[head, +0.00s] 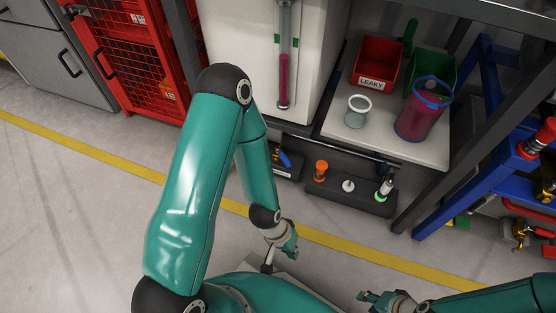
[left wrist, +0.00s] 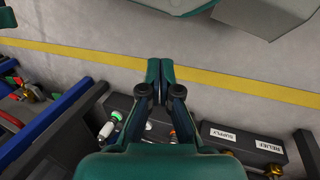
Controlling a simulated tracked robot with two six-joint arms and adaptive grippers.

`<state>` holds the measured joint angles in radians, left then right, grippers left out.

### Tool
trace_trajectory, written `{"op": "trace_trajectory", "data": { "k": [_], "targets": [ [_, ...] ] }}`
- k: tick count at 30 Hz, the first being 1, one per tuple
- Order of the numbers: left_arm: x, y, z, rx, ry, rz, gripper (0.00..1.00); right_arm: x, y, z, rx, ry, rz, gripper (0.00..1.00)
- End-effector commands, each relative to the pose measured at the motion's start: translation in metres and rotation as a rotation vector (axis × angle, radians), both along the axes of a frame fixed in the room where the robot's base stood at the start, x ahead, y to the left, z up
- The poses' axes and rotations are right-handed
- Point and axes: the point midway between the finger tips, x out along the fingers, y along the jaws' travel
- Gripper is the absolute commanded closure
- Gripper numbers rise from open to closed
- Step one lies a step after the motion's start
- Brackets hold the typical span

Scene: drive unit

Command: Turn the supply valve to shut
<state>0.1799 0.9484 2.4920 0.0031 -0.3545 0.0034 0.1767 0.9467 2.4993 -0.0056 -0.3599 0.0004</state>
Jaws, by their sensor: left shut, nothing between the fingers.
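A dark box in the left wrist view carries a SUPPLY label (left wrist: 222,135) and a RELIEF label (left wrist: 268,146). The valve parts behind these labels are small and partly cut off by the lower edge. In the head view a blue-handled valve (head: 285,159) shows at a dark box, partly hidden by my left arm; I cannot read its label there. My left gripper (head: 288,249) is shut and empty above the floor, short of the box. Its closed fingers (left wrist: 160,66) point at the floor near the yellow line. My right gripper (head: 367,297) is low at the front; its opening is unclear.
A dark panel (head: 350,192) with an orange knob, a white knob and a green-lit part stands beside the valve box. A shelf (head: 390,145) above holds red and green bins, a grey cup and a magenta container. A blue frame (head: 470,165) stands right. Floor in front is clear.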

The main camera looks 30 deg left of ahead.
Motion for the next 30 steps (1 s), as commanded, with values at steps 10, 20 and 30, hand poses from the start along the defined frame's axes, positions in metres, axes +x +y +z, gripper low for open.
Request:
{"op": "trace_trajectory", "data": {
  "k": [10,20,30],
  "targets": [
    [0.062,0.068,-0.01,0.027,0.245,0.686,1.0,0.0,0.0,0.075,0.0,-0.001,0.0,0.6],
    [0.154,0.191,-0.017,-0.359,0.52,1.818,1.0,0.001,0.0,0.17,0.0,-0.001,0.0,0.6],
    [0.195,0.28,-0.011,-0.74,0.519,2.251,1.0,0.0,0.0,0.198,0.0,0.0,0.0,0.6]
  ]
}}
